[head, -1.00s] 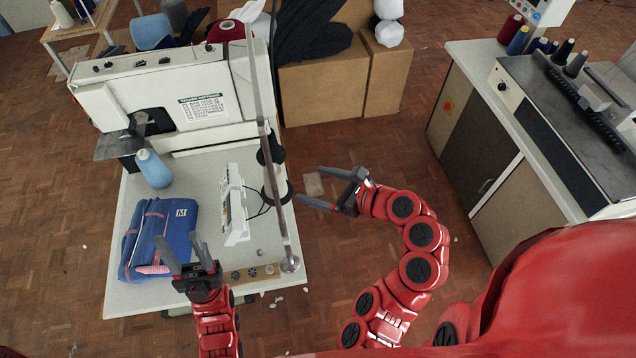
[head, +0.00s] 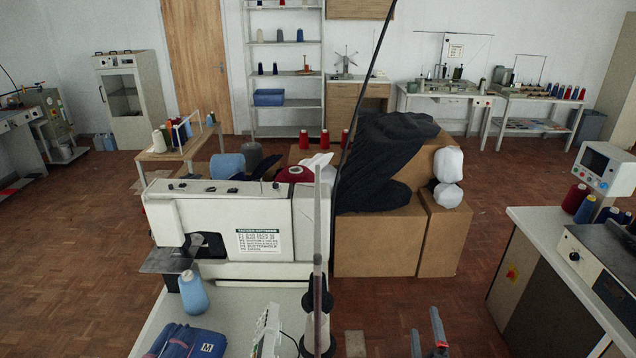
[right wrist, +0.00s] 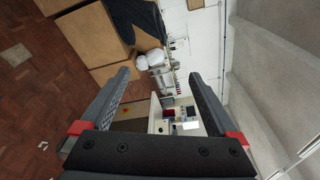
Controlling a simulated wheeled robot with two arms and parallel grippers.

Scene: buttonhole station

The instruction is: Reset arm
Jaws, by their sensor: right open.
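My right gripper (head: 428,336) shows at the bottom edge of the head view, with only its finger ends in the frame. It is to the right of the sewing table, above the open floor. In the right wrist view its two dark fingers (right wrist: 163,88) stand wide apart with nothing between them. My left gripper is not in the head view. The sewing machine (head: 235,225) stands on the pale table (head: 160,318). A blue folded garment (head: 190,343) marked M lies at the table's front, partly cut off by the frame edge. A blue thread cone (head: 193,293) stands behind it.
Cardboard boxes (head: 378,243) with dark cloth (head: 385,160) stand behind the machine. A counter (head: 545,260) with another machine is at the right. Wooden floor lies free between table and counter. A thin pole (head: 318,250) rises at the table's right edge.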

